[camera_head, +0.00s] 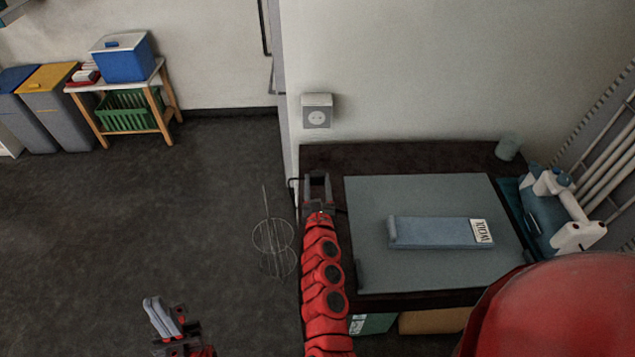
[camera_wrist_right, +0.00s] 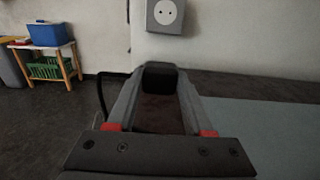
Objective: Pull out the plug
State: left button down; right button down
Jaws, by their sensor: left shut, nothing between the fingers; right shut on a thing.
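The wall socket (camera_head: 317,117) is a grey box with a round, two-hole face. Its face is bare in both views, and it shows at the top of the right wrist view (camera_wrist_right: 165,13). My right gripper (camera_head: 317,178) is below the socket, apart from it, over the dark counter's left edge. It is shut on a dark block, the plug (camera_wrist_right: 159,76), between its fingertips. A black cord (camera_wrist_right: 101,92) shows left of the fingers. My left gripper (camera_head: 162,318) is low at the left over the floor, shut and empty.
A cup (camera_head: 508,147) and blue-white jug (camera_head: 570,220) stand right. Floor at left is open.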

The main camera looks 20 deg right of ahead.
jog(key=shift+f, duration=0.55)
jog(key=shift+c, duration=1.1)
grip_release()
jog(key=v, duration=0.6)
jog(key=shift+s, duration=0.1)
jog(key=b+v, duration=0.5)
jog(key=v, duration=0.3)
jog(key=shift+s+a+f, duration=0.1)
jog(key=shift+s+f, duration=0.05)
jog(key=shift+f, duration=0.05)
jog(key=shift+r+b+v, duration=0.1)
jog(key=shift+b+v, duration=0.6)
jog(key=shift+b, duration=0.05)
jog(key=shift+r+b+v, duration=0.15)
jog(key=shift+b+v, duration=0.55)
jog(key=shift+b, duration=0.05)
